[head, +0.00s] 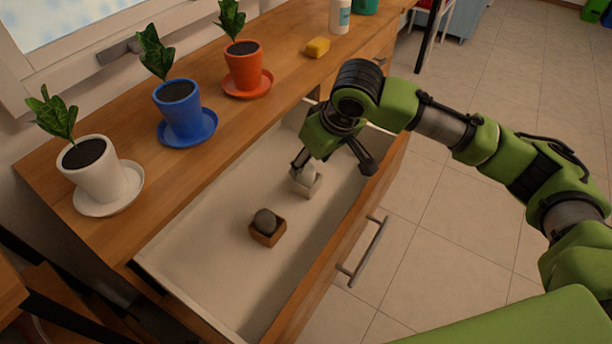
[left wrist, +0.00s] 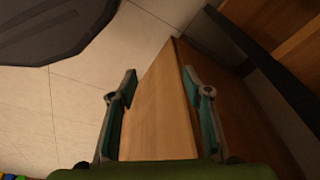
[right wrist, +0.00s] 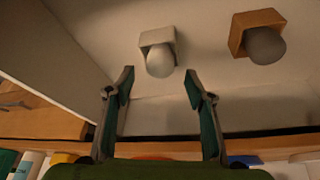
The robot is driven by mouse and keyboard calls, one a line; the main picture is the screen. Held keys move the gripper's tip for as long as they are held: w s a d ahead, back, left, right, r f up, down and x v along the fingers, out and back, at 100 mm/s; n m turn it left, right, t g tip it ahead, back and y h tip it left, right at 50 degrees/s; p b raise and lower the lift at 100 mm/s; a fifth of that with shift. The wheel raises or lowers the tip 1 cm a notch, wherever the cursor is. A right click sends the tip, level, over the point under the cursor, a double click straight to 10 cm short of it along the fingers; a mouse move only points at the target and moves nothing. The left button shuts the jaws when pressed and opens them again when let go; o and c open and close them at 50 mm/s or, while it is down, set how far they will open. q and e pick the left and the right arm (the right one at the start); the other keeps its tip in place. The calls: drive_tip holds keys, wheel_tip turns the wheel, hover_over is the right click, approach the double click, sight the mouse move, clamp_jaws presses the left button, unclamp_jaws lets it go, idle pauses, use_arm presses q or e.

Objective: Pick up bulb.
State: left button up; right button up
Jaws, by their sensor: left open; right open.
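A pale bulb (right wrist: 160,62) sits with its base in a small white box (right wrist: 157,37) inside the open drawer. In the head view the white box (head: 306,183) is partly hidden by my right gripper. A grey bulb (head: 265,220) sits in a small brown box (head: 268,236) nearer the drawer's left end; the right wrist view shows this bulb (right wrist: 264,45) too. My right gripper (head: 334,166) is open and empty over the drawer, its fingers pointing toward the pale bulb, apart from it. My left gripper (left wrist: 159,85) is open, with only a wooden surface seen between its fingers.
The drawer (head: 190,256) has raised walls and a wooden front with a handle (head: 365,252). On the counter stand a white pot (head: 95,175), a blue pot (head: 178,105) and an orange pot (head: 245,68), plus a yellow sponge (head: 317,47). Bare drawer floor surrounds the boxes.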

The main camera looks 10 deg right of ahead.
sight(307, 166)
drive_tip(key=x, duration=0.3)
drive_tip(key=shift+w+a+f+b, duration=0.15)
drive_tip(key=shift+w+b, duration=0.1)
drive_tip(key=shift+b, duration=0.15)
drive_tip(key=shift+f, duration=0.25)
use_arm(q)
drive_tip(key=r, duration=0.2)
drive_tip(key=w+r, duration=0.1)
drive_tip(key=r, duration=0.1)
use_arm(e)
drive_tip(key=c, duration=1.2)
drive_tip(key=shift+r, duration=0.1)
